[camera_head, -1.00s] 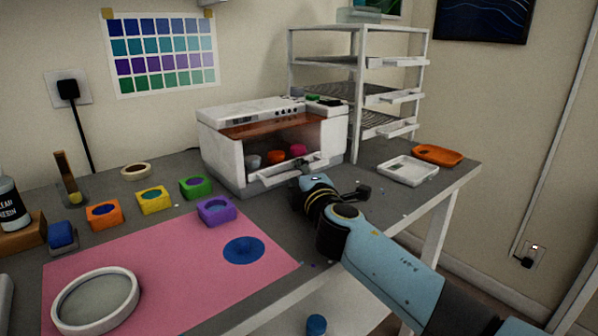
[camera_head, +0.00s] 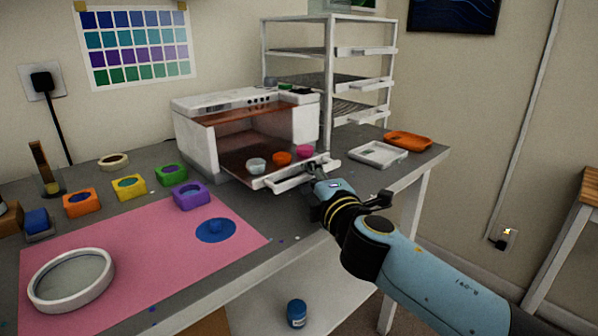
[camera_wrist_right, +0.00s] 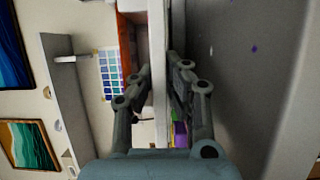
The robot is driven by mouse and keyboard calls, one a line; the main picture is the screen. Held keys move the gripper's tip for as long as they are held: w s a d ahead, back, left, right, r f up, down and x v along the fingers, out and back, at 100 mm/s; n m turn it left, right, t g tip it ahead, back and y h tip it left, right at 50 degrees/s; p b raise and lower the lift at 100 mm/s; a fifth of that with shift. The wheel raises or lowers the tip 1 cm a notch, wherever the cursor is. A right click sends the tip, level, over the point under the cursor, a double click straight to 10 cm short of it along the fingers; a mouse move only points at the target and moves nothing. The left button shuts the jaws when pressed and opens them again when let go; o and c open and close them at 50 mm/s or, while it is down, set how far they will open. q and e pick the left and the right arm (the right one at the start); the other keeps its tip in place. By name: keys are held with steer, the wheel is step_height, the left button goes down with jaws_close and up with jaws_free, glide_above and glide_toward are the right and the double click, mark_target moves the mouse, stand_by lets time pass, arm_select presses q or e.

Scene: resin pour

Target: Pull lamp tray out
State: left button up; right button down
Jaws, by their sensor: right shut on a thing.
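The white lamp box (camera_head: 235,98) stands on the grey table with its front open. Its lamp tray (camera_head: 285,179) juts out of the opening toward me and bears a white cup (camera_head: 257,165), an orange cup (camera_head: 282,158) and a pink cup (camera_head: 305,151). My right gripper (camera_head: 317,170) is at the right part of the tray's front. In the right wrist view its fingers (camera_wrist_right: 160,82) are shut on the tray's white front piece (camera_wrist_right: 157,40). The exact contact is partly hidden by the fingers. My left gripper is not in view.
A wire rack (camera_head: 330,70) stands behind the box. A white tray (camera_head: 378,153) and an orange tray (camera_head: 408,140) lie right of my gripper. Several coloured moulds, a pink mat (camera_head: 120,255) and a round lens (camera_head: 70,280) lie to the left.

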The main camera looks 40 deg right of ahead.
steer(key=shift+w, duration=0.1)
steer(key=c, duration=1.3)
jaws_free()
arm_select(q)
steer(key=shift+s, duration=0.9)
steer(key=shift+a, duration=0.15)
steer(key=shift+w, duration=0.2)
arm_select(e)
steer(key=v, duration=1.2)
steer(key=shift+r, duration=0.1)
